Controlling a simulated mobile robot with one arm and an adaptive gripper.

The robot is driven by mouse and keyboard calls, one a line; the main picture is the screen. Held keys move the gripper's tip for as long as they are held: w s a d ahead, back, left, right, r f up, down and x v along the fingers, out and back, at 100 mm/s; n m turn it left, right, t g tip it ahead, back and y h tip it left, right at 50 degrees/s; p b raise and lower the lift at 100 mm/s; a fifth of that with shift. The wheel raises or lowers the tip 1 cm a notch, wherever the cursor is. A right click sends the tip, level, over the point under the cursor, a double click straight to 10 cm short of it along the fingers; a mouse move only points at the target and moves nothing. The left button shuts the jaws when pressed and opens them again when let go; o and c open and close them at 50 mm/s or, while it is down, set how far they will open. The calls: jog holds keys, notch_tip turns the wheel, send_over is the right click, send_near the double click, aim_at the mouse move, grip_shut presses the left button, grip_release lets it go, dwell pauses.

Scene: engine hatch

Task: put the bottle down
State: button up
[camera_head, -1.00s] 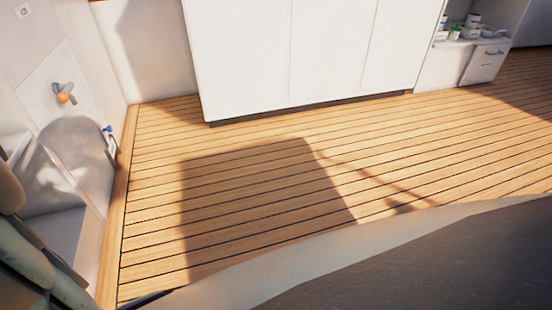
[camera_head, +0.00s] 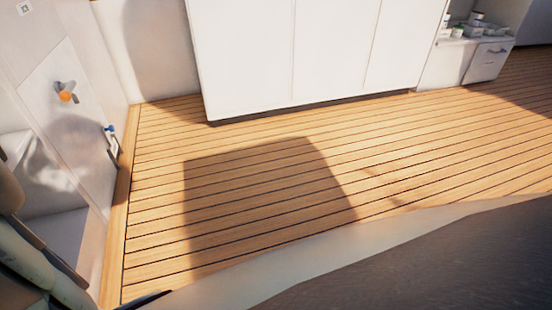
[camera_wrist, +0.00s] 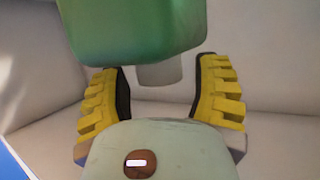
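In the wrist view a green bottle (camera_wrist: 135,28) fills the top middle, cut off by the frame edge. A pale grey cylindrical part (camera_wrist: 160,73) shows just below it, seemingly its neck or base. My gripper (camera_wrist: 163,66) has two yellow ribbed fingers with dark pads, standing apart on either side of this pale part. Clear gaps show between the pads and it. The green body lies at and above the fingertips, and I cannot tell whether it touches them. My gripper and the bottle do not show in the head view.
White, cushion-like surfaces (camera_wrist: 270,80) surround the gripper. The head view shows an open slatted wooden floor (camera_head: 270,190), white cabinets (camera_head: 290,50) behind it, and a shelf with small containers (camera_head: 470,28) at upper right. An orange-knobbed fitting (camera_head: 66,96) is on the left wall.

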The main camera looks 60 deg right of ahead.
jog(key=shift+s, duration=0.15)
jog(key=p+v, duration=0.3)
jog(key=v, duration=0.9)
dwell(0.5)
